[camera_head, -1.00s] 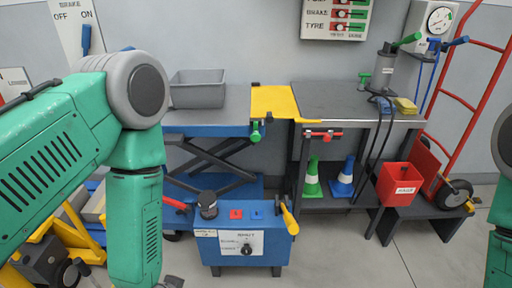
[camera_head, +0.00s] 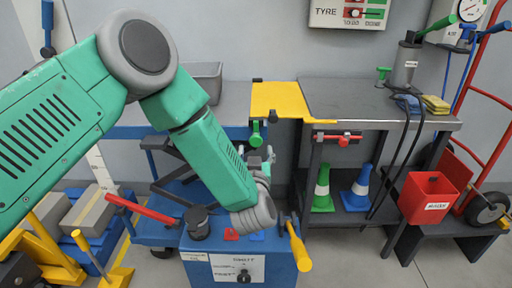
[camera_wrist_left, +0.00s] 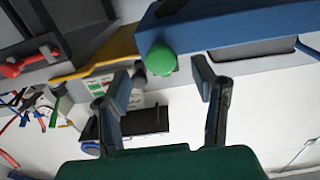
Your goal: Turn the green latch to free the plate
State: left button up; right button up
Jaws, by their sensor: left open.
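The green latch (camera_head: 256,134) hangs at the front edge of the blue lift table, by the left front corner of the yellow plate (camera_head: 279,105). The plate bridges the lift table and the dark bench. My left gripper (camera_head: 262,158) shows partly beyond my forearm, just below the latch. In the left wrist view the round green latch end (camera_wrist_left: 161,60) lies ahead, between the lines of the two open fingers (camera_wrist_left: 165,80). The fingers look empty and apart from it. The yellow plate edge (camera_wrist_left: 112,54) runs left of it there. My right gripper is out of view.
A red latch (camera_head: 337,137) sits on the bench front. Green and blue cones (camera_head: 323,190) are under the bench. A red bin (camera_head: 428,195) is right.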

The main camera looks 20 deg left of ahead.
aim_at(256, 143)
pick_arm(q)
jog(key=b+x, duration=0.1)
jog(key=x, duration=0.4)
jog(key=shift+w, duration=0.1)
grip_shut()
